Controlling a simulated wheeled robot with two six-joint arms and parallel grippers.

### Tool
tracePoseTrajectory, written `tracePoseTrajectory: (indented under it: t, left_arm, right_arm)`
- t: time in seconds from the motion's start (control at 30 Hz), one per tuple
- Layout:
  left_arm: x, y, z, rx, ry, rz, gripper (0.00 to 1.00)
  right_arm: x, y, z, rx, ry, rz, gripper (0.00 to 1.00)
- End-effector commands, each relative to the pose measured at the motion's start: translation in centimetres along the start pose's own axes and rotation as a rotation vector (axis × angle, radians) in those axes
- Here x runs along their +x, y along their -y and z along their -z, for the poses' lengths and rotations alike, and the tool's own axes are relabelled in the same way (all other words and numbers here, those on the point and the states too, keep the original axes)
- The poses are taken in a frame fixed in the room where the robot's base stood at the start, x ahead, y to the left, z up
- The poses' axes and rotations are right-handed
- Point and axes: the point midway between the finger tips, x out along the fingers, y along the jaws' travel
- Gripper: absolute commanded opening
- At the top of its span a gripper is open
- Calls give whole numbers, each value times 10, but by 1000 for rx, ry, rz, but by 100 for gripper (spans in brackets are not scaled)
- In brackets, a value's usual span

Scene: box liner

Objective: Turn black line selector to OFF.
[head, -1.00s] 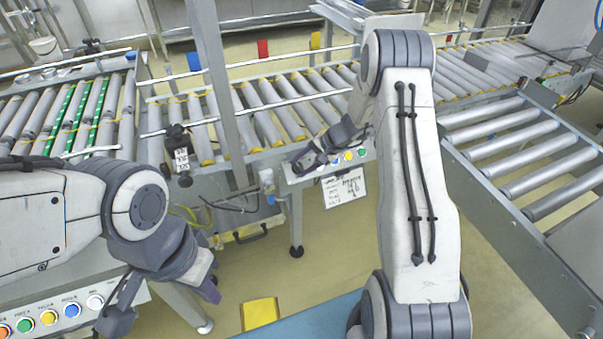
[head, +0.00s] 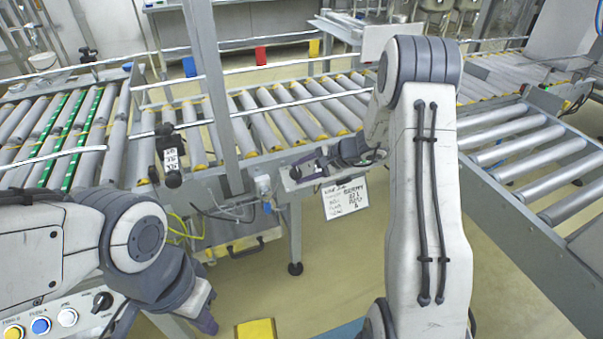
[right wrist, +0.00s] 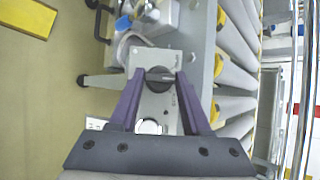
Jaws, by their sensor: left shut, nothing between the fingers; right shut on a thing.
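A black selector knob (right wrist: 160,79) stands on a grey control panel (right wrist: 143,60) in the right wrist view. My right gripper (right wrist: 159,83) is shut on this knob, one purple finger on each side. In the head view my right gripper (head: 308,170) reaches down to the small panel on the conveyor's front, and its body hides most of the panel and the knob. The knob's pointer setting is too small to read. My left gripper (head: 203,322) is shut and empty at the lower left, pointing down, partly cut off by the frame.
A second control panel (head: 82,313) at the lower left has coloured buttons and another black knob (head: 103,301), close to my left gripper. A white handwritten sign (head: 345,198) hangs below the middle panel. Roller conveyors (head: 270,115) fill the background. A yellow block (head: 256,330) is on the floor.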

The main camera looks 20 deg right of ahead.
Motion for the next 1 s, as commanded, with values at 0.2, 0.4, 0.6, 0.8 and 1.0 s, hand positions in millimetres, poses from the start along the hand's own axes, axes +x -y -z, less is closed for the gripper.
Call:
tracePoseTrajectory:
  t: [0.2, 0.4, 0.6, 0.8, 1.0]
  left_arm:
    - [0, 0, 0, 0, 0, 0, 0]
    - [0, 0, 0, 0, 0, 0, 0]
    - [-1, 0, 0, 0, 0, 0, 0]
    - [-18, -1, 1, 0, 0, 0, 0]
    - [-51, -4, 3, 0, 0, 0, 0]
  right_arm:
    - [-1, -1, 1, 1, -2, -1, 0]
    - [0, 0, 0, 1, -1, -1, 78]
    - [0, 0, 0, -2, 0, -2, 78]
    - [-2, 4, -3, -60, 2, -39, 78]
    - [-3, 8, -5, -201, 4, -128, 78]
